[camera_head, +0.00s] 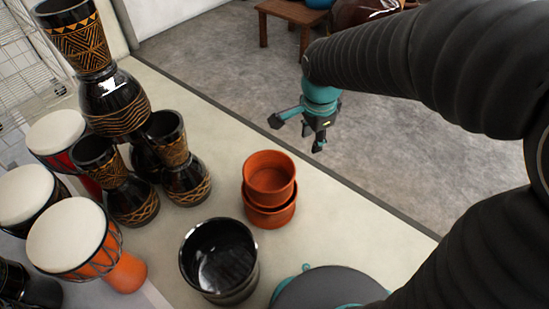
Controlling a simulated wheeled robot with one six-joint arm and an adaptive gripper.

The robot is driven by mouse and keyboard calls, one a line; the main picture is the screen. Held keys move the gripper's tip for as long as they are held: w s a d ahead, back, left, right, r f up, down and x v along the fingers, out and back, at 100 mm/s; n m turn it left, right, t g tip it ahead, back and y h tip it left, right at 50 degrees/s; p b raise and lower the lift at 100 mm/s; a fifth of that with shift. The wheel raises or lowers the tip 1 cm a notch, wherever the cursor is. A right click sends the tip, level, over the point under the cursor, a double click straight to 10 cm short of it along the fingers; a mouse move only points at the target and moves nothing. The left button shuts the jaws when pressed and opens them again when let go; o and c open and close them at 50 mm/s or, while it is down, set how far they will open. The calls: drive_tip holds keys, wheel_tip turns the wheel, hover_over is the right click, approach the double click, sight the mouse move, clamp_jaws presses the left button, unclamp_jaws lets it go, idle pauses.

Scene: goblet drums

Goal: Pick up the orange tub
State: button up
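Two orange tubs stand on the pale surface near the middle of the view, one on top of the other or nested. The upper orange tub (269,174) shows its open, empty inside. The lower orange tub (270,217) shows below it, mostly covered. My gripper (294,136), teal and black, hangs to the upper right of the tubs, apart from them. Its fingers are spread and nothing shows between them.
A glossy black pot (220,262) stands just in front of the tubs. Dark patterned goblet drums (127,185) crowd the left, some stacked. White-topped drums (68,238) stand at the far left. A wooden stool (290,15) is at the back. The grey floor (400,165) is clear.

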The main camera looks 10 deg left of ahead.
drive_tip(key=w+a+f+m+g+b, duration=0.1)
drive_tip(key=w+a+f+m, duration=0.25)
drive_tip(key=a+f, duration=0.55)
drive_tip(key=m+g+h+b, duration=0.1)
drive_tip(key=m+h+b, duration=0.15)
drive_tip(key=m, duration=0.25)
hover_over(265, 206)
drive_tip(key=a, duration=0.2)
drive_tip(key=shift+y, duration=0.45)
drive_tip(key=f, duration=1.3)
drive_tip(key=w+f, duration=0.1)
drive_tip(key=f, duration=0.5)
drive_tip(key=shift+d+f, duration=0.2)
drive_tip(key=shift+f, duration=0.1)
drive_tip(key=shift+s+d+f+b, duration=0.1)
drive_tip(key=shift+d+f+b, duration=0.05)
drive_tip(key=shift+f, duration=0.8)
drive_tip(key=shift+s+d+f+b, duration=0.15)
drive_tip(key=shift+f, duration=0.75)
drive_tip(key=shift+s+d+f+b, duration=0.1)
drive_tip(key=shift+d+f+b, duration=0.05)
drive_tip(key=shift+f, duration=0.8)
clamp_jaws()
